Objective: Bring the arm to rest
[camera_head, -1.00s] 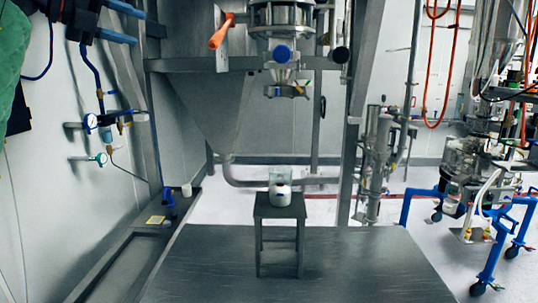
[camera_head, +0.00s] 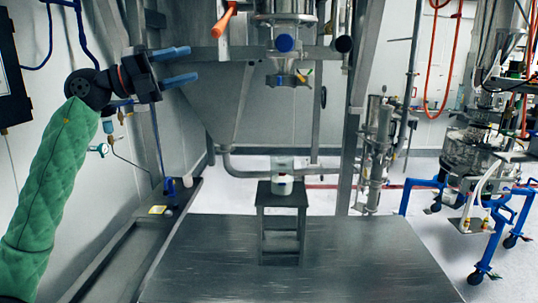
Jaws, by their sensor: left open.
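My left gripper (camera_head: 180,66) is at the upper left in the head view, at the end of my green-sleeved left arm (camera_head: 52,190). Its two blue fingers are spread apart with nothing between them. It points right, toward the sifter, and is clear of the small stand. My right gripper is not in view.
A white container (camera_head: 282,186) stands on a small dark stand (camera_head: 282,199) on the grey platform (camera_head: 210,268). The sifter outlet (camera_head: 289,79) hangs above it. An orange handle (camera_head: 224,20) is right of my gripper. Blue-framed equipment (camera_head: 490,225) stands at right.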

